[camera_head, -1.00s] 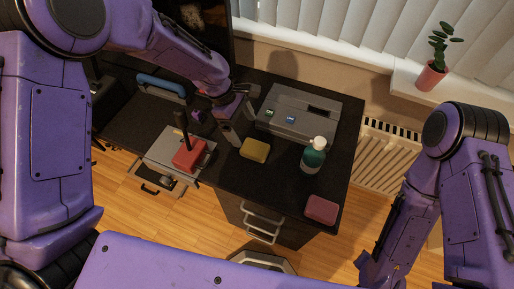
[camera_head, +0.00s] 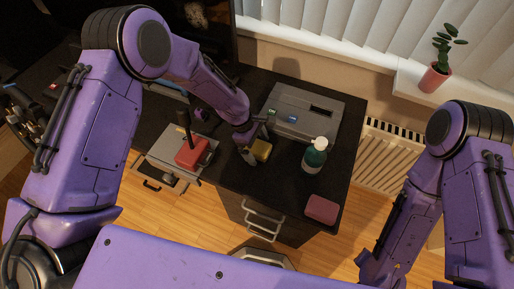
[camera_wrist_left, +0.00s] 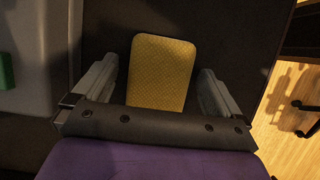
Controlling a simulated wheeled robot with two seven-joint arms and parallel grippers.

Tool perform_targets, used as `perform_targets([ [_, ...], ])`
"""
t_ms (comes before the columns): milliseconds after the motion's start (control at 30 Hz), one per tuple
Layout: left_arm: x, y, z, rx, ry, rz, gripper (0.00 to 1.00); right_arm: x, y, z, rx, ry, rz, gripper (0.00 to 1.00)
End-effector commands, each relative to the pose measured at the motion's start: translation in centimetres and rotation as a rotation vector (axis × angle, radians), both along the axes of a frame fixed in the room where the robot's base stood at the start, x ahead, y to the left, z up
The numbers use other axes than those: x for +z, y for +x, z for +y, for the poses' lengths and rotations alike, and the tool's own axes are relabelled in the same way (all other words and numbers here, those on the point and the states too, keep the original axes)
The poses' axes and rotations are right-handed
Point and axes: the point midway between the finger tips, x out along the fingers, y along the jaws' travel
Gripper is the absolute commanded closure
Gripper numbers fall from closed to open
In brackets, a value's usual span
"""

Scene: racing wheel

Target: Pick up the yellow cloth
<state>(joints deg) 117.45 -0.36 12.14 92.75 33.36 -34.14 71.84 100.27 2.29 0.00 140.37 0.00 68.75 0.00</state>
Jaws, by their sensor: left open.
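The yellow cloth (camera_head: 262,150) is a small folded pad lying on the dark desk in front of the grey console, partly hidden by my left gripper in the head view. My left gripper (camera_head: 256,158) is right over it, pointing down. In the left wrist view the yellow cloth (camera_wrist_left: 161,72) lies between the two fingers of my open left gripper (camera_wrist_left: 158,88), with one finger on each side and gaps visible. My right arm shows at the right of the head view, but its gripper's fingers are not visible.
The grey console (camera_head: 303,112) stands behind the cloth. A green bottle with a white cap (camera_head: 314,156) stands to the right. A dark red cloth (camera_head: 321,209) lies at the desk's front right corner. A red block with a lever (camera_head: 191,152) stands to the left.

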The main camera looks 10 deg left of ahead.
Motion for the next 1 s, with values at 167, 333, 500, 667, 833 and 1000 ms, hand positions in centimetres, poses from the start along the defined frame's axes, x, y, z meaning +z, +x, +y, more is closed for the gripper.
perform_targets([
  [167, -0.1, 0.0, 0.0, 0.001, 0.000, 0.000, 0.01, 0.1, 0.0, 0.0, 0.000, 0.000, 0.000, 0.57],
  [333, -0.2, 0.0, 0.0, 0.000, 0.000, 0.000, 0.43, 0.1, 0.0, 0.0, 0.000, 0.000, 0.000, 0.57],
  [500, -0.1, 0.0, 0.0, 0.000, 0.000, 0.000, 0.62, 0.1, 0.0, 0.0, 0.000, 0.000, 0.000, 0.57],
  [667, -0.1, 0.0, 0.0, 0.000, 0.000, 0.000, 0.62, 0.0, 0.0, 0.0, 0.000, 0.000, 0.000, 0.57],
  [833, 1.3, 0.1, 0.0, 0.001, 0.000, -0.004, 0.62, -0.6, 0.0, 0.0, 0.000, 0.000, 0.000, 0.57],
  [1000, 5.4, -1.7, -0.7, -0.003, 0.001, -0.004, 0.62, -1.2, 0.0, 0.0, 0.000, 0.000, 0.000, 0.57],
])
